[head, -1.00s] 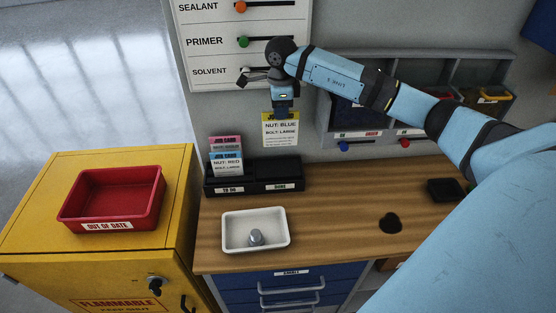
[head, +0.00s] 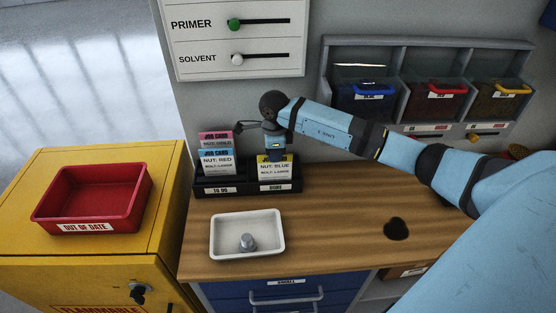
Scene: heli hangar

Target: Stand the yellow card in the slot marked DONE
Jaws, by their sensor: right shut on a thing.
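The yellow card (head: 275,171), printed NUT: BLUE, BOLT: LARGE, is upright at the right slot, marked DONE (head: 277,188), of the black card holder (head: 238,189). Its lower edge is hidden behind the holder's front wall, so I cannot tell how deep it sits. My right gripper (head: 275,155) points down and is shut on the card's top edge. The left slot, marked TO DO (head: 222,190), holds a blue card (head: 215,163) printed NUT: RED and a pink card (head: 215,138) behind it. My left gripper is not in view.
A white tray (head: 221,249) with a grey metal piece (head: 247,242) stands in front of the holder. A red OUT OF DATE bin (head: 125,213) sits on the yellow cabinet at left. Colored bins (head: 433,100) fill the wall shelf at right.

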